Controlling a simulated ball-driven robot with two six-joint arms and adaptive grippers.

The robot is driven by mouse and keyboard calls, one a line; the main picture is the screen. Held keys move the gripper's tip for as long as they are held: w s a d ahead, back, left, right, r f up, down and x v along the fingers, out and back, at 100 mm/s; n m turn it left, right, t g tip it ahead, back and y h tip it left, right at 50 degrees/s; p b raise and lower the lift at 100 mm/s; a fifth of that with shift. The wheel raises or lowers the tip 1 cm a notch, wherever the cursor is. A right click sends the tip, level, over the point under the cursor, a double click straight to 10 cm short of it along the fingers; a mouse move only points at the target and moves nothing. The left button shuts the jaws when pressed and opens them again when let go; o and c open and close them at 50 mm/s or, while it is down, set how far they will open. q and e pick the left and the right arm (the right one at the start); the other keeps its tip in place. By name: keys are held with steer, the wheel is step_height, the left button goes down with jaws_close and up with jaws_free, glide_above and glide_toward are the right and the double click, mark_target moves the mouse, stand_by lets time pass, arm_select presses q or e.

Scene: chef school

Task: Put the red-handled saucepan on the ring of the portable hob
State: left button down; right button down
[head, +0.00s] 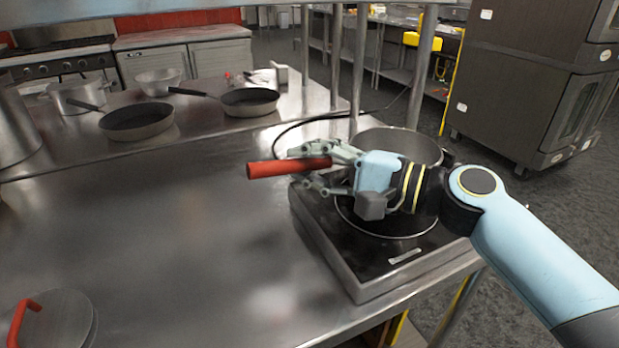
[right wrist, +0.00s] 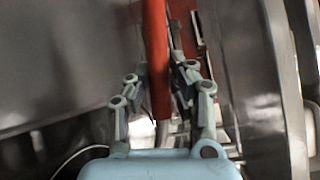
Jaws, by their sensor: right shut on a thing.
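The saucepan (head: 405,143) is a grey metal pot with a red handle (head: 275,168) that points left. My right gripper (head: 325,168) is shut on the handle, with its fingers on either side; the red handle also shows between the fingers in the right wrist view (right wrist: 155,60). The portable hob (head: 330,250) is a black-topped unit at the worktop's right end. The pot is over the hob's back part. My gripper and wrist hide its lower part, so I cannot tell whether it touches the hob. Part of the ring (head: 400,236) shows in front of my wrist. My left gripper is not in view.
The steel worktop (head: 180,235) is largely clear left of the hob. A lid with a red handle (head: 65,325) lies at front left. Two frying pans (head: 137,122) (head: 250,101), a pot and a bowl (head: 158,82) stand behind. Metal posts (head: 360,65) rise behind the hob.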

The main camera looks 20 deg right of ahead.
step_height(320, 180, down, 3)
steer(key=shift+f, duration=0.1)
steer(key=shift+f+b, duration=0.2)
steer(key=shift+b, duration=0.1)
steer(key=c, duration=1.6)
jaws_free()
steer(key=shift+f, duration=0.1)
steer(key=shift+c, duration=0.2)
steer(key=o, duration=0.5)
steer(key=shift+c, duration=0.2)
